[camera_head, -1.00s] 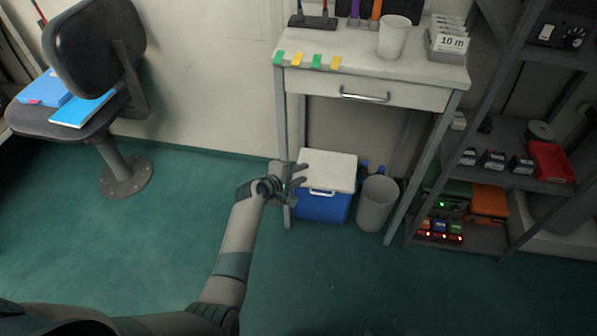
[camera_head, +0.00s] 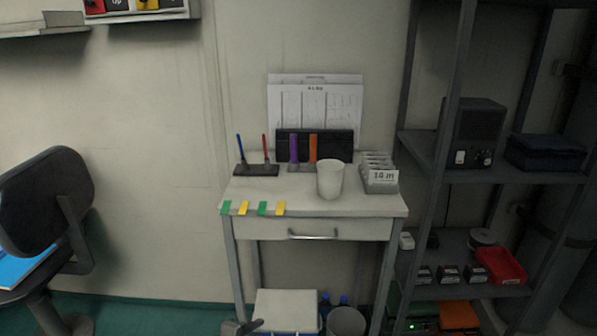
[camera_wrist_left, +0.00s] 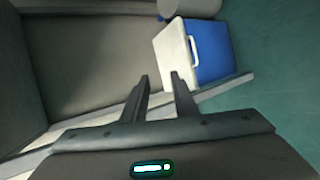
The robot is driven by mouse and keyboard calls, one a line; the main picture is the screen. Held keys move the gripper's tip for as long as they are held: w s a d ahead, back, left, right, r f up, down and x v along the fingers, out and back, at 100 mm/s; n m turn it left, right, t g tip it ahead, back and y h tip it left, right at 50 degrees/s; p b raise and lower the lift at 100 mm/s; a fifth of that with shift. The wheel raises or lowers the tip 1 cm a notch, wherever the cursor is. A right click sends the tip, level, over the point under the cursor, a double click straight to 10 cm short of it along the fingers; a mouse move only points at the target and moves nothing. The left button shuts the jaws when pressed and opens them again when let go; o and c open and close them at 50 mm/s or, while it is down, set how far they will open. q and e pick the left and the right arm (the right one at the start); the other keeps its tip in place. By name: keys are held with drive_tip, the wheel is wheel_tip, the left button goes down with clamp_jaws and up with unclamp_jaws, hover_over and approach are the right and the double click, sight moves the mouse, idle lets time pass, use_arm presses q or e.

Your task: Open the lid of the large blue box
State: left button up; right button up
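The large blue box stands on the floor under the small desk. Its white lid (camera_head: 287,308) shows at the bottom of the head view and looks shut; the blue body is mostly below the frame. In the left wrist view, the blue body (camera_wrist_left: 214,52), white lid (camera_wrist_left: 171,58) and pale handle (camera_wrist_left: 192,48) show past the fingers. My left gripper (camera_head: 247,327) is only partly in the head view, at the box's left. In the wrist view its fingers (camera_wrist_left: 160,80) are apart with nothing between them, short of the box. My right gripper is out of view.
The white desk (camera_head: 380,206) stands over the box, its legs on both sides. A grey bin (camera_head: 346,322) and blue bottles are right of the box. A dark shelf rack (camera_head: 470,180) is at the right, a chair (camera_head: 45,205) at the left.

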use_arm(q)
drive_tip(key=s+a+f+m+g+y, duration=0.15)
drive_tip(key=s+m, duration=0.25)
drive_tip(key=s, duration=0.5)
drive_tip(key=s+a+f+m+g, duration=0.1)
drive_tip(key=s+f+m, duration=0.25)
drive_tip(key=s, duration=0.65)
drive_tip(key=s+a+r+m+g+y, duration=0.1)
drive_tip(key=s+r+m, duration=0.3)
drive_tip(key=s, duration=0.7)
drive_tip(key=s+r+m+g+y, duration=0.15)
drive_tip(key=s+m, duration=0.35)
drive_tip(key=s, duration=0.6)
wheel_tip(320, 180, down, 17)
drive_tip(key=a+p, duration=0.1)
drive_tip(key=p, duration=1.3)
drive_tip(key=shift+s+a, duration=0.25)
drive_tip(key=shift+a, duration=0.15)
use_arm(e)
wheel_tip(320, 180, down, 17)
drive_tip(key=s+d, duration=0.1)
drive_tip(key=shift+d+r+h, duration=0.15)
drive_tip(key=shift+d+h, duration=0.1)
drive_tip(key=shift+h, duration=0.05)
use_arm(q)
clamp_jaws()
